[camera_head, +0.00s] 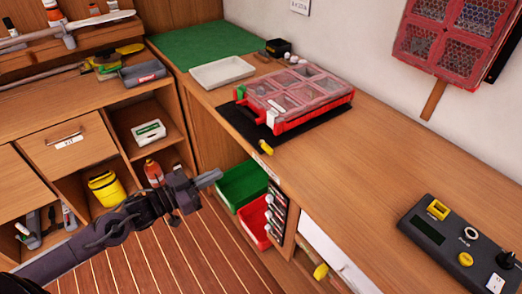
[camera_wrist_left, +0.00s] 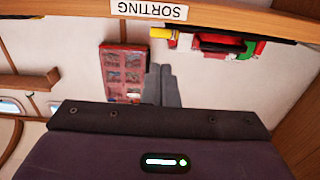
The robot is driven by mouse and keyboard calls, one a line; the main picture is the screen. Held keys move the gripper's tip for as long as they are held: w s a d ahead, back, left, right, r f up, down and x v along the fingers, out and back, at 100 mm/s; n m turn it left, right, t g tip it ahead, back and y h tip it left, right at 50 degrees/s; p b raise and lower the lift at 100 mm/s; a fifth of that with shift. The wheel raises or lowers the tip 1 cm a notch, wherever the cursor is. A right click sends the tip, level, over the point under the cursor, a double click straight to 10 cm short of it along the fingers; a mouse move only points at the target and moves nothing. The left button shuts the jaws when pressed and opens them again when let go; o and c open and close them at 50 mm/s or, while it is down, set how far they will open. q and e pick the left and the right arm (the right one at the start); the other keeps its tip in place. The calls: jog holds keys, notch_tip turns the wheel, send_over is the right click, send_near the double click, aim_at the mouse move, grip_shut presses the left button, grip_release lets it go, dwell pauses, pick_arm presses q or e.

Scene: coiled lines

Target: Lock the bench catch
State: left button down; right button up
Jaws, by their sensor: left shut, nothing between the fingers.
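A small yellow lever (camera_head: 266,147), which looks like the bench catch, sits at the front edge of the bench by the black mat. My right gripper is not in view.
A red clear-lidded case (camera_head: 338,97) lies on the black mat (camera_head: 235,122). A white tray (camera_head: 222,71) stands behind. Green (camera_head: 243,184) and red bins sit under the bench. A control box (camera_head: 425,228) stands at right. The bench middle is clear.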

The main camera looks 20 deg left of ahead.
aim_at(270, 153)
pick_arm(q)
jog(key=p+x, duration=0.1)
jog(key=x, duration=1.3)
jog(key=shift+d+n+t+y+p, duration=0.4)
jog(key=shift+n+t+y+p, duration=0.35)
jog(key=shift+y, duration=0.25)
jog(key=shift+w+d+r+p, duration=0.1)
jog(key=shift+w+d+p, duration=0.05)
jog(key=shift+d+p, duration=0.3)
jog(key=shift+w+d, duration=0.5)
jog(key=shift+d, duration=0.4)
jog(key=shift+x, duration=1.05)
jog(key=shift+d, duration=0.1)
dwell(0.4)
